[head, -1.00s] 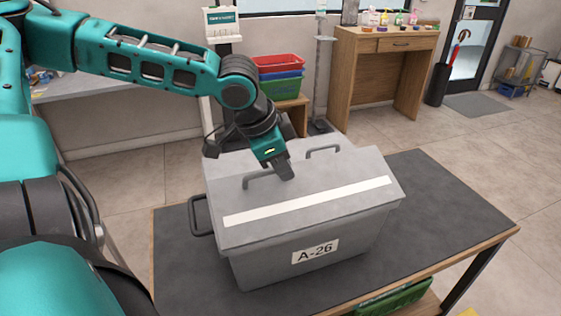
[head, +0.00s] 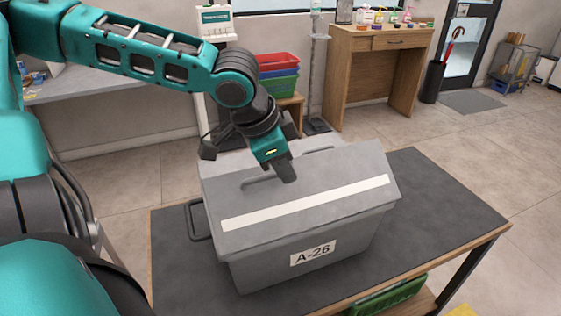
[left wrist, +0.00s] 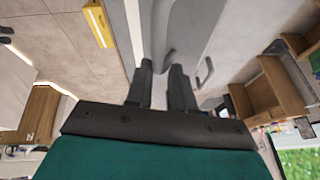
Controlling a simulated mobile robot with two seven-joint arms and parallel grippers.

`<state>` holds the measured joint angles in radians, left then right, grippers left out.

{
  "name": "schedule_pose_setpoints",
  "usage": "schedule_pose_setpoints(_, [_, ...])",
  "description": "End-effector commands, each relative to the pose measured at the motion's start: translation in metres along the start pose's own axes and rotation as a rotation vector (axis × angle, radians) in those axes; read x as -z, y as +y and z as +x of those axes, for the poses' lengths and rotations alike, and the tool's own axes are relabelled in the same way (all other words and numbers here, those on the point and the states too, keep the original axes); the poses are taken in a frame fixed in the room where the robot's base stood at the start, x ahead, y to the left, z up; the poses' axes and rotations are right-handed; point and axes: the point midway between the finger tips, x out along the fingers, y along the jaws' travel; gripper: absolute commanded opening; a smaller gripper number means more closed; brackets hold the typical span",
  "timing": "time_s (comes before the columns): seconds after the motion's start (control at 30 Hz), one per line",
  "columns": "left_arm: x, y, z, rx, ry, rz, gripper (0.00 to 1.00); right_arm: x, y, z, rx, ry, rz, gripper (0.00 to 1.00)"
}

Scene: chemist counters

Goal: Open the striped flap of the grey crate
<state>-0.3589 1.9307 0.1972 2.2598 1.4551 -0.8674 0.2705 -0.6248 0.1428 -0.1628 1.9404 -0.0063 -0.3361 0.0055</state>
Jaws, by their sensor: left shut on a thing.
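The grey crate (head: 270,268) stands on a dark-topped table and bears the label A-26. My left gripper (head: 287,176) comes down from above and is shut on the flap's grey handle (head: 258,182). The fingers hide part of that handle. In the left wrist view the fingertips (left wrist: 167,72) meet the handle (left wrist: 158,35), and a second handle (left wrist: 205,72) is beside them. My right gripper is not in view.
The table (head: 430,205) has free room right of the crate. A side handle (head: 197,222) sticks out at the crate's left. A green tray (head: 390,297) lies below the tabletop. Stacked coloured bins (head: 278,75) and a wooden desk (head: 378,45) stand behind.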

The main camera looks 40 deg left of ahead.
Motion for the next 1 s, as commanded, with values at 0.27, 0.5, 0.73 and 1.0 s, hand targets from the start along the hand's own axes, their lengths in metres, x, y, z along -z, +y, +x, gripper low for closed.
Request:
schedule_pose_setpoints(0.27, [0.000,0.005,-0.001,-0.007,-0.001,-0.002,0.00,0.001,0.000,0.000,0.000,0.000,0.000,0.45])
schedule_pose_setpoints(0.5, [0.003,0.011,-0.005,-0.007,-0.002,0.001,0.00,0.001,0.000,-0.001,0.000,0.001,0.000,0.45])
schedule_pose_setpoints(0.73, [0.007,0.025,-0.011,-0.009,-0.003,0.002,0.00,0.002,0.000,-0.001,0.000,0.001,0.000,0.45])
schedule_pose_setpoints(1.0, [0.009,0.031,-0.014,-0.010,-0.002,-0.001,0.00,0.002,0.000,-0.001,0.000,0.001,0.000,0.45])
